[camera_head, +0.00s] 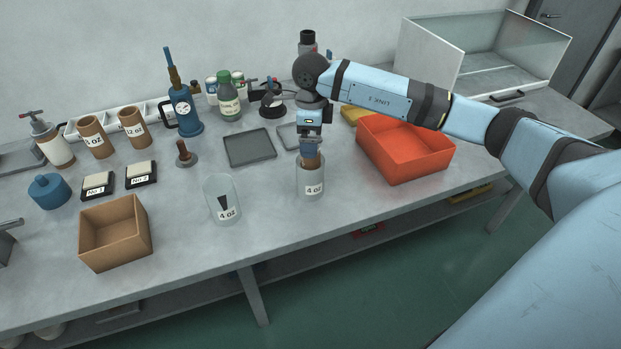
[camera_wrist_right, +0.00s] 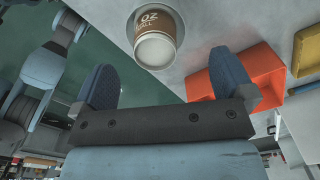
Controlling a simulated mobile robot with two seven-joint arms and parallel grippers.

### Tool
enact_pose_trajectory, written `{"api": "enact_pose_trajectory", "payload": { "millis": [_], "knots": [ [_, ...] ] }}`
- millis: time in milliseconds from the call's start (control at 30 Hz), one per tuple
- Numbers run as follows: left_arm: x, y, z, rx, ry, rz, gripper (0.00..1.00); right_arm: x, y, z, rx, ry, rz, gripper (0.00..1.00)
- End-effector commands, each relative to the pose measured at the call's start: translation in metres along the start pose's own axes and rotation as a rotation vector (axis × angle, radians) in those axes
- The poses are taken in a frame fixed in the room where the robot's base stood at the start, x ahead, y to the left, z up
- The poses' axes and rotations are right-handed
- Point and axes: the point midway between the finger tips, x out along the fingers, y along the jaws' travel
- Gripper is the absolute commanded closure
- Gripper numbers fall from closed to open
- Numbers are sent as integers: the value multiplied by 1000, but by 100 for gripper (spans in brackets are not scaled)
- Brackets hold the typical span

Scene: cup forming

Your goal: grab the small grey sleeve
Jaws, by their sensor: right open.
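A small grey-brown cylinder labelled 4 oz (camera_head: 312,187) stands upright on the bench, right of the middle; I take it for the small grey sleeve. The right wrist view shows a brown side with a partly readable label and a pale round end (camera_wrist_right: 156,50). My right gripper (camera_head: 311,156) points down over its top. In the right wrist view, the open blue fingers (camera_wrist_right: 165,82) stand to either side, and the cylinder lies beyond and between their tips. I see no contact. My left gripper is not in view.
A clear 4 oz vessel with a dark wedge mark (camera_head: 222,203) stands to the left. An orange bin (camera_head: 405,155) is close on the right. A dark flat tray (camera_head: 250,149) lies behind. A brown box (camera_head: 114,235) is at the front left. Bench in front is clear.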

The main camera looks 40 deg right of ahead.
Motion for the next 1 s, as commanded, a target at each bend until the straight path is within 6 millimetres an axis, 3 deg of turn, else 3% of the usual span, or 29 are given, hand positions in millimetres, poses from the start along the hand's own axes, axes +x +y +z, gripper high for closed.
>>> {"api": "enact_pose_trajectory", "payload": {
  "millis": [367, 633, 867, 1000],
  "knots": [
    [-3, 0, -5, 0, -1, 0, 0, 29, 2, 0, 0, -1, 2, 0],
    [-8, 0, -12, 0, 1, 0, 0, 67, 6, 1, 0, -2, 2, 0],
    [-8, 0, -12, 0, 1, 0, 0, 70, 5, 1, 0, -3, 0, 0],
    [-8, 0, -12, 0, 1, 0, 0, 70, 5, 1, 0, -3, 0, 30]
  ]
}}
